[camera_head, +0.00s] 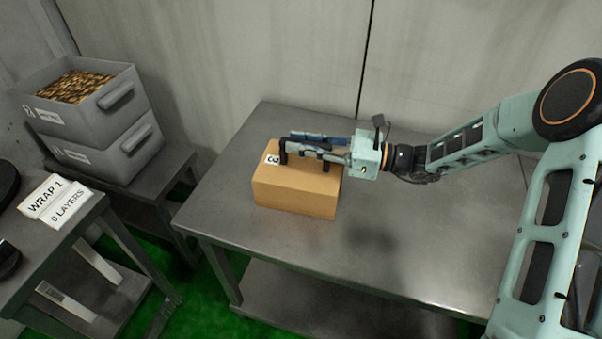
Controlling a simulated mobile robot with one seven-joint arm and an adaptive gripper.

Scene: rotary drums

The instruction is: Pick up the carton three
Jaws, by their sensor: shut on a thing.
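A brown carton (295,196) sits on the left part of the grey metal table (420,240). A white label (272,159) on its top reads 3, turned sideways. My gripper (284,150) reaches in from the right, over the carton's top. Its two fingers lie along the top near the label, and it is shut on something. The fingers hide part of the carton's top, and the exact contact is hard to see. I cannot tell whether the carton's underside is touching the table.
The table is clear to the right and in front of the carton. Two stacked grey bins (95,115) stand at the left, the upper one full of small brown pieces. A sign (53,200) reading WRAP 1, 0 LAYERS is at lower left. A wall (260,60) stands behind.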

